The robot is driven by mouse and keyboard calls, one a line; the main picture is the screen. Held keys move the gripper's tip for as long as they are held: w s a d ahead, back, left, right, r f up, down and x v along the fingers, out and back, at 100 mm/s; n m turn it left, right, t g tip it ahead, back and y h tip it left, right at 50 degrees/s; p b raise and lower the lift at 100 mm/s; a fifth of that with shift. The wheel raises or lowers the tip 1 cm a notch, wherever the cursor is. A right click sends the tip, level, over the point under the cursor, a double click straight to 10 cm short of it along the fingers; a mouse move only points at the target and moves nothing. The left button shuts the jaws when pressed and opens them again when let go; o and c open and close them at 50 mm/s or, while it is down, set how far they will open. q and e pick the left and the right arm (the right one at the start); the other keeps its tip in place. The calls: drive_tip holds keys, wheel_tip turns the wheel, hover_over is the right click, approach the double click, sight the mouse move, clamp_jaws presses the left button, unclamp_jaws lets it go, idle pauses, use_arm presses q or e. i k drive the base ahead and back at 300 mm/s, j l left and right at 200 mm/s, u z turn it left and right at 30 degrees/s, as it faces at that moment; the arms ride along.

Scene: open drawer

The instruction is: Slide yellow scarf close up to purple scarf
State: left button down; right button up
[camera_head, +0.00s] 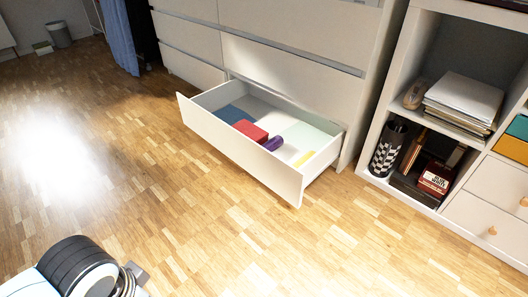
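The yellow scarf (304,158) is a small, narrow yellow shape inside the open drawer, near its front right part. A gap of pale drawer floor separates the two scarves. Part of my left arm (85,268) shows at the bottom left, with small grey metal parts at its right edge; it is well away from the drawer. No fingertips can be made out. My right gripper is not in the picture.
A white shelf unit (388,130) with books and boxes stands at the right. The wooden floor (200,235) in front is clear.

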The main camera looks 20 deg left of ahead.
sight(299, 163)
drive_tip(key=i+j+z, duration=0.15)
drive_tip(key=j, duration=0.2)
drive_tip(key=i+j+z, duration=0.15)
drive_tip(key=j, duration=0.2)
drive_tip(key=i+j+z, duration=0.15)
drive_tip(key=j, duration=0.25)
drive_tip(key=i+j+z, duration=0.15)
drive_tip(key=j, duration=0.3)
drive_tip(key=i, duration=0.55)
